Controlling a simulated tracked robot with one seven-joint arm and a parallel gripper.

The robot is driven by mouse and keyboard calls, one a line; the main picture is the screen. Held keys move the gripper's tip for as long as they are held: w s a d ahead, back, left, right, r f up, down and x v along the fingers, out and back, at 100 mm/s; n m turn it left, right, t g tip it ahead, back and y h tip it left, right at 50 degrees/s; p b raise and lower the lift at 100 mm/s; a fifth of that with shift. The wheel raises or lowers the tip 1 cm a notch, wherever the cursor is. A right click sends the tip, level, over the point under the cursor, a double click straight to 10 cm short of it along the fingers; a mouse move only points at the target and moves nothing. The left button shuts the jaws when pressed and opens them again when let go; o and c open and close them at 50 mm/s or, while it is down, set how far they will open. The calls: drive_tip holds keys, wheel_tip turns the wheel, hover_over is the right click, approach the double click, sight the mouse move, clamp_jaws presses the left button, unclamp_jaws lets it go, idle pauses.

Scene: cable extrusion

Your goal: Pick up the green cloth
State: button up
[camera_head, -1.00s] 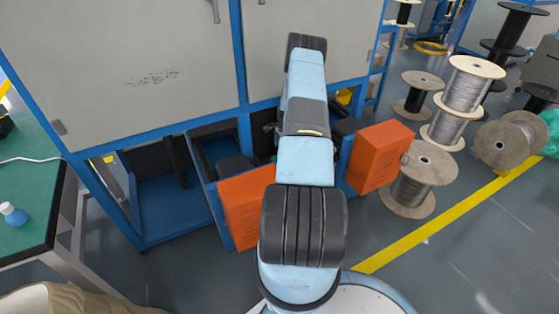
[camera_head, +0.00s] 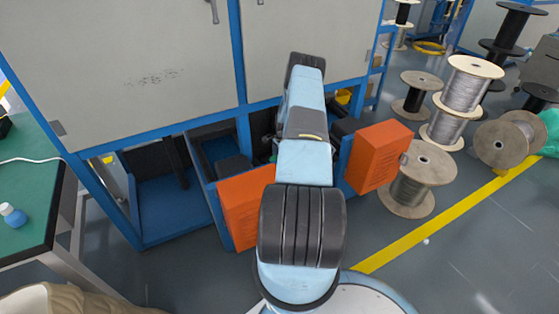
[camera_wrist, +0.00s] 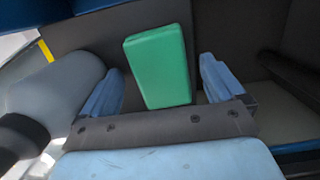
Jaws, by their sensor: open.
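The green cloth (camera_wrist: 158,66) shows in the wrist view as a flat, folded-looking green rectangle, slightly tilted. My gripper (camera_wrist: 163,75) is open, with one blue finger on each side of the cloth and a gap to each. The cloth's lower edge ends near the dark gripper body. I cannot tell how far ahead of the fingertips the cloth lies. In the head view my arm reaches into the blue-framed machine, and its own links hide the gripper and most of the cloth's surroundings.
Two orange boxes (camera_head: 247,207) (camera_head: 378,157) flank my arm at the machine's lower opening. The blue machine frame (camera_head: 150,130) surrounds the reach. Wire spools (camera_head: 424,175) stand on the right. A green-topped table (camera_head: 25,190) with a small blue-and-white bottle (camera_head: 13,215) is at left.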

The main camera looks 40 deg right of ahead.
drive_tip(key=shift+f, duration=0.2)
idle(0.4)
drive_tip(key=shift+c, duration=0.2)
clamp_jaws()
idle(0.7)
